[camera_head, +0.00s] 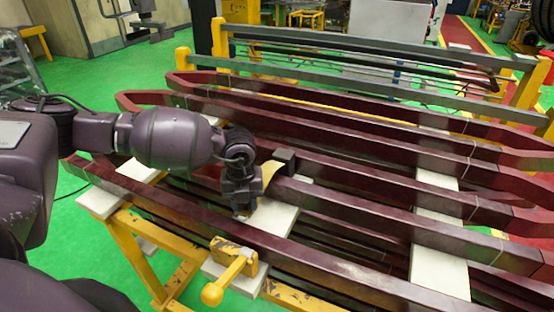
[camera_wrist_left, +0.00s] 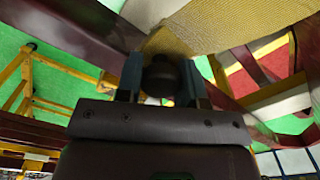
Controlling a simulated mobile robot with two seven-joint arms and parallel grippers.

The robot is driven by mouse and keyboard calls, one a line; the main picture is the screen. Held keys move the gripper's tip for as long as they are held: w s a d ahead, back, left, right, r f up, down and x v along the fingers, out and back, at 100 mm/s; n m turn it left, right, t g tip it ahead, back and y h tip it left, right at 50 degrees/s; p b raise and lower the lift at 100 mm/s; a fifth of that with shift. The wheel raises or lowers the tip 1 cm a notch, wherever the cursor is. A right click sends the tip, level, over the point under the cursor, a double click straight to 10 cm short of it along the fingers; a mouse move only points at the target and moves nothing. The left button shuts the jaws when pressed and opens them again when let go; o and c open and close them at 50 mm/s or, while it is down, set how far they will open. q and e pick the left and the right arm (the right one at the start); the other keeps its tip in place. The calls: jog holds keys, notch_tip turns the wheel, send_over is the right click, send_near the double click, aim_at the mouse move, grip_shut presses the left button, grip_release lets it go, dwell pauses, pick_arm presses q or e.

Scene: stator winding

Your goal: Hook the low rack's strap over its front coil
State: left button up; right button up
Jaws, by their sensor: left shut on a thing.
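The low rack holds long dark-red coils side by side. The front coil (camera_head: 310,258) runs nearest me, from left to lower right. A tan woven strap (camera_head: 269,172) shows beside my left gripper (camera_head: 243,211), behind the front coil. In the left wrist view the strap (camera_wrist_left: 215,28) spreads out just beyond my left gripper (camera_wrist_left: 160,82). The gripper is shut on the strap, low in the gap behind the front coil. A dark round part between the fingers hides the exact grip. My right gripper is not in view.
A yellow clamp (camera_head: 235,252) with a round-ended handle sits on a white pad in front of the front coil. More coils (camera_head: 330,120) lie close behind. Yellow rack posts (camera_head: 187,59) stand at the back. Green floor (camera_head: 80,235) is open at left.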

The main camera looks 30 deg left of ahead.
pick_arm(q)
jog(key=shift+s+a, duration=0.15)
jog(key=shift+s+d, duration=0.2)
jog(key=shift+s, duration=3.1)
jog(key=o, duration=1.1)
jog(key=shift+w, duration=0.1)
jog(key=o, duration=0.6)
jog(key=shift+c, duration=0.2)
jog(key=shift+r, duration=0.1)
jog(key=shift+r+p, duration=1.2)
jog(key=shift+r, duration=2.2)
